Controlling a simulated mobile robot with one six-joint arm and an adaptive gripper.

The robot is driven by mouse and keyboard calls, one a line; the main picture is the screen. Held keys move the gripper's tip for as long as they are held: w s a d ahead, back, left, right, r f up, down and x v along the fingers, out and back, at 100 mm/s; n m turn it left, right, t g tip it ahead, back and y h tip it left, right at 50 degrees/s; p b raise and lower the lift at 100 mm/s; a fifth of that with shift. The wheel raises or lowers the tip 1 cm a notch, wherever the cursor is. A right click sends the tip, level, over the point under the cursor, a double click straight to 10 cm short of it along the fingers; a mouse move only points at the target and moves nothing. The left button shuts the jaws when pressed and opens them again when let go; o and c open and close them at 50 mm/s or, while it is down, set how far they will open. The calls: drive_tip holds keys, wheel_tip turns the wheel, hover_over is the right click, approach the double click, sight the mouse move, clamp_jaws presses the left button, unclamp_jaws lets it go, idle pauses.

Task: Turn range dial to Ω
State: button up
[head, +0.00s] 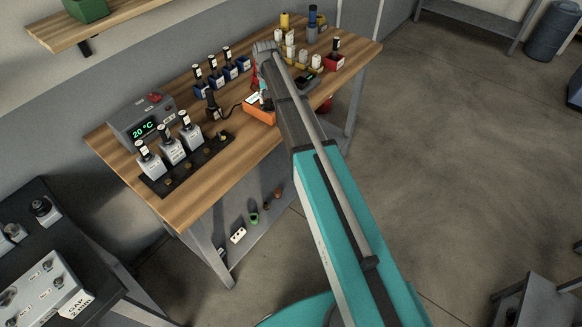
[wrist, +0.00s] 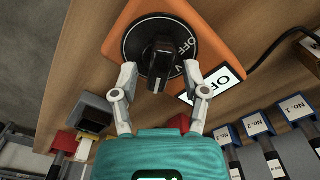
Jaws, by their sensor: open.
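The orange meter (wrist: 207,22) lies on the wooden bench; it also shows in the head view (head: 259,114), partly covered by my arm. Its round black range dial (wrist: 136,40) carries white marks, with OFF and V legible. A black knob (wrist: 161,58) stands up from the dial's middle. No Ω mark can be made out. The meter's display (wrist: 222,84) shows letters starting "OF", partly hidden by a finger. My gripper (wrist: 160,72) is open, with one fingertip on each side of the knob's near end; contact cannot be told.
Labelled blue holders (wrist: 257,124) and a dark box (wrist: 97,112) stand near my gripper in the wrist view. A black cable (wrist: 280,50) runs off the meter's right. The heater box (head: 140,125) reads 20 °C, beside several grey-based bottles (head: 171,150).

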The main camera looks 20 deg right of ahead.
drive_tip(key=n, duration=0.6)
drive_tip(key=shift+a, duration=0.2)
drive_tip(key=n, duration=0.5)
drive_tip(key=shift+s+a, duration=0.15)
drive_tip(key=shift+a, duration=0.05)
drive_tip(key=n, duration=0.5)
drive_tip(key=shift+s, duration=0.15)
drive_tip(key=n, duration=0.5)
drive_tip(key=shift+s+a, duration=0.1)
drive_tip(key=shift+s, duration=0.1)
drive_tip(key=shift+r, duration=0.25)
wheel_tip(320, 180, up, 14)
drive_tip(key=p, duration=1.4)
drive_tip(key=s+f+m+b, duration=0.9)
drive_tip(key=s, duration=0.5)
drive_tip(key=s+f+m+b, duration=0.9)
drive_tip(key=s, duration=0.6)
drive_tip(key=shift+d+f+m, duration=0.35)
drive_tip(key=shift+m, duration=0.05)
